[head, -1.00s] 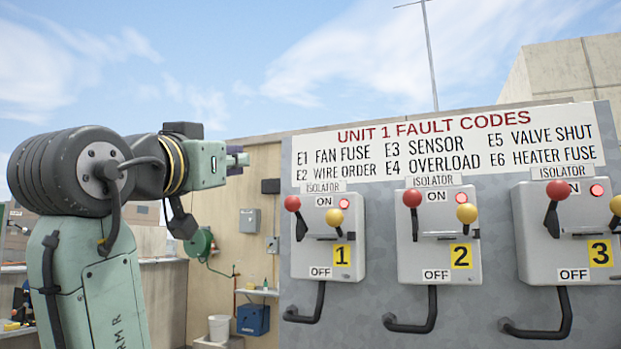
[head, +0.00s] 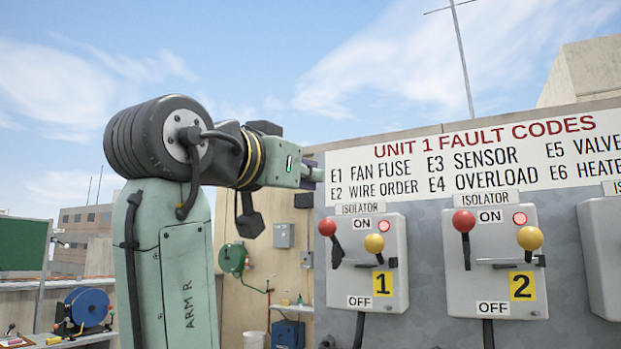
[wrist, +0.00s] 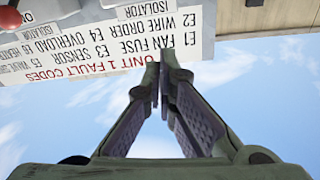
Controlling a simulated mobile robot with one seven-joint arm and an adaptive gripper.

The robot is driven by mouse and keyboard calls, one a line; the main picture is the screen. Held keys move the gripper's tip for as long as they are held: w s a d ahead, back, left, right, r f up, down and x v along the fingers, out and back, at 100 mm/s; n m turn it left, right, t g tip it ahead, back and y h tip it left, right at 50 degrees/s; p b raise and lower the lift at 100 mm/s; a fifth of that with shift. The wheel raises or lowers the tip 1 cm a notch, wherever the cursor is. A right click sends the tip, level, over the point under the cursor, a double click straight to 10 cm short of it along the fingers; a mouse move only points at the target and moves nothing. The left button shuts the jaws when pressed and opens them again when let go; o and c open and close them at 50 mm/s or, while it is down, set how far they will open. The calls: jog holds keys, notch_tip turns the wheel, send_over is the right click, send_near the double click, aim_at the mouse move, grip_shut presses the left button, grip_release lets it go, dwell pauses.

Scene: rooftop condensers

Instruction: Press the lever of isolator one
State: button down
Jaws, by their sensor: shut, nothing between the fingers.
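Isolator one (head: 395,290) is a pale grey box on the left of the panel in the head view, with a yellow "1" plate. Its black lever with a red knob (head: 327,227) is up at the ON end. A yellow knob (head: 374,243) sits to its right, and the red lamp (head: 383,225) is lit. My gripper (head: 312,174) is above and left of the box in the picture, partly hidden behind my wrist. In the wrist view my gripper (wrist: 160,85) is shut and empty, its fingertips together in front of the upside-down sign.
The fault code sign (head: 480,155) spans the panel above the boxes. Isolator two (head: 490,285) stands right of isolator one, its red knob also up. A hose reel (head: 232,258) and blue box (head: 288,333) are at the wall behind. Open sky lies above the panel.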

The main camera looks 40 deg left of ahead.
jog(key=r+p, duration=0.1)
jog(key=p, duration=0.2)
send_over(322, 223)
jog(key=d, duration=0.2)
jog(key=f, duration=0.4)
jog(key=shift+a+f, duration=0.1)
jog(key=shift+a, duration=0.25)
jog(key=shift+s, duration=0.1)
jog(key=f+t+b, duration=0.1)
jog(key=b, duration=0.1)
jog(key=s+f+t+b, duration=0.1)
jog(key=b, duration=0.2)
jog(key=s+f+t+b, duration=0.1)
jog(key=t+b, duration=0.1)
jog(key=shift+d+f+y, duration=0.25)
jog(key=shift+y, duration=0.15)
notch_tip(322, 223, down, 11)
jog(key=t+b, duration=0.4)
jog(key=b, duration=0.7)
jog(key=shift+s+m+t, duration=0.15)
jog(key=shift+m+t, duration=0.15)
jog(key=shift+m, duration=0.1)
